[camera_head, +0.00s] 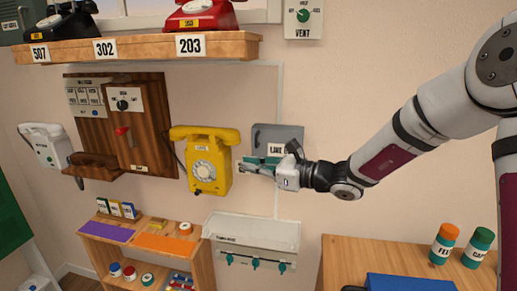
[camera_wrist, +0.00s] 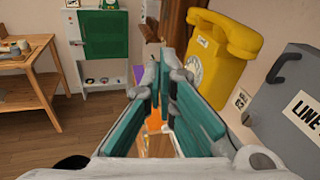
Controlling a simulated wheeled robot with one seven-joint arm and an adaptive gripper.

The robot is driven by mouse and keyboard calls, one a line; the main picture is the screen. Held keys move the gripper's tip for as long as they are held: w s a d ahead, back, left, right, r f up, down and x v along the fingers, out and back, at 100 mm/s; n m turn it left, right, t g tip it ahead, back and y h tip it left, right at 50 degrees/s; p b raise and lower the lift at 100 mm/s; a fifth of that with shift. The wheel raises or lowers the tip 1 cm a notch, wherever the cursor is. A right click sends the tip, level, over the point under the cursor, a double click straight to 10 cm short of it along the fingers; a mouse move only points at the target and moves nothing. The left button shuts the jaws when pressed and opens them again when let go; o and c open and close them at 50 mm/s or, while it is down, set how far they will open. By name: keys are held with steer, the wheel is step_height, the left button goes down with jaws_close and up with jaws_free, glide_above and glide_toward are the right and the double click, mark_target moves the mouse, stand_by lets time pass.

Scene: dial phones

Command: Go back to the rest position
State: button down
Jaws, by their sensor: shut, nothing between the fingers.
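My gripper (camera_head: 258,165) is at the end of my arm, which reaches in from the right in the head view. Its teal fingers are together and empty; they also show in the wrist view (camera_wrist: 162,95). The yellow dial phone (camera_head: 208,163) hangs on the wall just left of my fingertips, with its handset on top. In the wrist view the phone (camera_wrist: 222,50) is at the upper right. I cannot tell whether my fingers touch it. A grey box labelled LINE (camera_head: 277,133) is on the wall behind my gripper, and my gripper partly hides it.
A white wall phone (camera_head: 46,145) and a wooden panel (camera_head: 150,128) are at the left. A numbered shelf (camera_head: 130,48) holds phones above. Below are a small shelf unit (camera_head: 150,252), a white hook box (camera_head: 253,235) and a wooden table (camera_head: 390,258) with two jars.

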steer(key=s+d+r+n+g+h, duration=0.2)
steer(key=s+n+g+h, duration=0.4)
steer(key=s+n, duration=1)
steer(key=s+d+r+n+t+h, duration=0.2)
steer(key=s+d+n+h, duration=0.4)
steer(key=s+d, duration=1.2)
steer(key=d+t+h, duration=0.1)
steer(key=h, duration=0.2)
steer(key=shift+d+t, duration=0.2)
steer(key=shift+t, duration=0.2)
